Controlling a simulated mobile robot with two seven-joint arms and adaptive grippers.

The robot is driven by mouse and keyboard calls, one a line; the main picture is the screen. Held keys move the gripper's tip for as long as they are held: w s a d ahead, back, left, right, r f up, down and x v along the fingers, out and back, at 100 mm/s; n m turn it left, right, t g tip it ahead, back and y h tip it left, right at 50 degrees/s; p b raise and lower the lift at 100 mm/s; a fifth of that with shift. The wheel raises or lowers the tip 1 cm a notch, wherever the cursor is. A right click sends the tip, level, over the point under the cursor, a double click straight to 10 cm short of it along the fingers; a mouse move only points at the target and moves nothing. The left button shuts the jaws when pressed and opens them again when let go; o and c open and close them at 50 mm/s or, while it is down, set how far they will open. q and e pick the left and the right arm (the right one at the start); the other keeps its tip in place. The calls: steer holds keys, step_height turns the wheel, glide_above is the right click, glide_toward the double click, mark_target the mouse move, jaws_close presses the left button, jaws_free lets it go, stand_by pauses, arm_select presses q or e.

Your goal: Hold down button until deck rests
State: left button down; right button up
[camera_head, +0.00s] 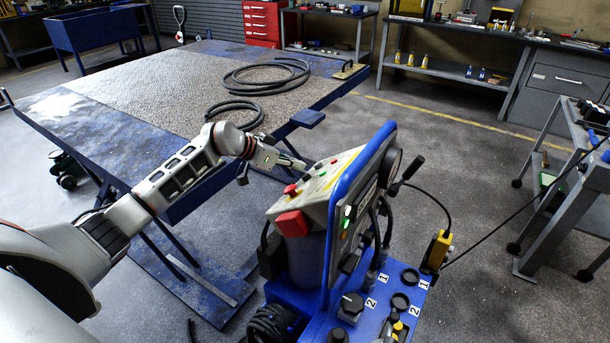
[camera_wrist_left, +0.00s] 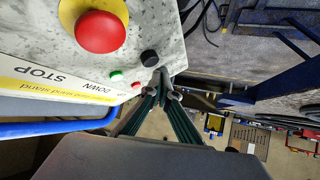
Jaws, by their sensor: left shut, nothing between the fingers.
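The control panel (camera_head: 318,185) stands on a blue cart, with a blue tubular frame along its edge. In the left wrist view its face shows a large red stop button (camera_wrist_left: 100,32) on a yellow ring, a green button (camera_wrist_left: 117,76), a small red button (camera_wrist_left: 136,85) and a black button (camera_wrist_left: 149,57). The word DOWN is printed near the green button. My left gripper (camera_head: 292,162) is shut and empty at the panel's far edge. Its fingertips (camera_wrist_left: 164,80) are close to the black button; contact cannot be told. The deck (camera_head: 150,88) is raised above its blue base. My right gripper is out of view.
Black hoses (camera_head: 262,76) lie coiled on the deck. A grey trolley (camera_head: 572,200) stands at the right, and a workbench (camera_head: 480,32) with shelves is behind. A black cable runs from the yellow box (camera_head: 437,250) on the cart. Open floor lies between cart and trolley.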

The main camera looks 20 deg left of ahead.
arm_select(q)
steer(key=shift+w+a+r+p, duration=0.1)
steer(key=shift+a+r+p, duration=0.1)
steer(key=shift+a+r, duration=0.65)
steer(key=shift+w+a+r+p, duration=0.15)
steer(key=shift+a+r, duration=0.5)
steer(key=shift+r, duration=0.4)
stand_by(0.4)
